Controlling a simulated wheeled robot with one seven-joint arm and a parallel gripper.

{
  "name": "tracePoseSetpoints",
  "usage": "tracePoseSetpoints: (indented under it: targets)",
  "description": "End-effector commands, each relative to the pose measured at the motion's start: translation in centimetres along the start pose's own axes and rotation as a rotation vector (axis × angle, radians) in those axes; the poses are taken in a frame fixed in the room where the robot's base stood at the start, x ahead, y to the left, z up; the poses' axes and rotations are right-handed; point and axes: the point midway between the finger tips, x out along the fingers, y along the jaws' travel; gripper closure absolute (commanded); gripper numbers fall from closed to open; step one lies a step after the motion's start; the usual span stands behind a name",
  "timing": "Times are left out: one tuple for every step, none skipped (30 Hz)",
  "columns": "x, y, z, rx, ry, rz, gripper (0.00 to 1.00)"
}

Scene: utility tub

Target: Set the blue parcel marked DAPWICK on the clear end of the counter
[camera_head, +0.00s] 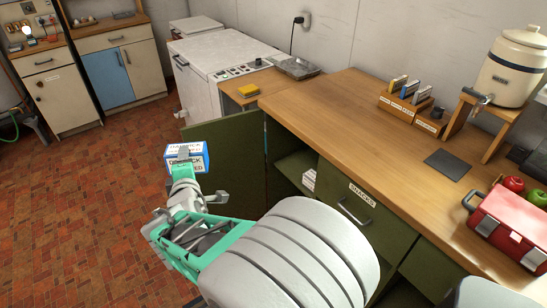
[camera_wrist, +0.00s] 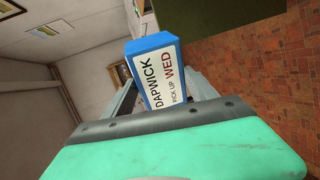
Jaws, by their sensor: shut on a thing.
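The blue parcel (camera_head: 200,160) has white labels; in the wrist view the parcel (camera_wrist: 146,45) reads DAPWICK, PICK UP WED. My gripper (camera_head: 184,156) is shut on it and holds it in the air above the tiled floor, left of the open green cabinet door. In the wrist view the fingers of my gripper (camera_wrist: 160,88) lie on either side of the parcel. The wooden counter (camera_head: 345,110) runs along the wall to the right, apart from the parcel. Its far-left stretch of top is bare.
The green cabinet door (camera_head: 225,150) stands open beside the parcel. On the counter are a card holder (camera_head: 405,104), a dark mat (camera_head: 448,164), a water crock (camera_head: 512,70) and a red box (camera_head: 508,228).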

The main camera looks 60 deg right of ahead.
Motion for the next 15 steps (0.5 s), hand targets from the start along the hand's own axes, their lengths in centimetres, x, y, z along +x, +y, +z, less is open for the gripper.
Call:
tracePoseSetpoints:
  targets:
    - [0.3, 0.4, 3.4, 0.027, -0.101, 0.012, 1.00]
    - [0.3, 0.7, 5.7, 0.046, -0.170, 0.019, 1.00]
    - [0.0, 1.2, 8.7, 0.071, -0.261, 0.030, 1.00]
    - [-0.4, 1.6, 10.9, 0.089, -0.330, 0.039, 1.00]
    - [-0.9, 2.0, 13.1, 0.108, -0.398, 0.047, 1.00]
    - [-1.7, 2.5, 15.8, 0.132, -0.489, 0.057, 1.00]
    - [-2.5, 2.9, 17.8, 0.149, -0.557, 0.065, 1.00]
    - [-3.3, 3.2, 19.7, 0.165, -0.622, 0.072, 1.00]
    - [-4.6, 3.6, 22.1, 0.187, -0.710, 0.082, 1.00]
    - [-5.7, 3.9, 23.8, 0.202, -0.773, 0.087, 1.00]
    - [-6.7, 4.2, 25.3, 0.216, -0.833, 0.094, 1.00]
    - [-8.2, 4.5, 27.1, 0.234, -0.908, 0.101, 1.00]
    - [-9.2, 4.8, 28.2, 0.245, -0.959, 0.106, 1.00]
    - [-10.2, 5.0, 29.2, 0.255, -1.006, 0.110, 1.00]
    - [-11.5, 5.2, 30.3, 0.266, -1.061, 0.114, 1.00]
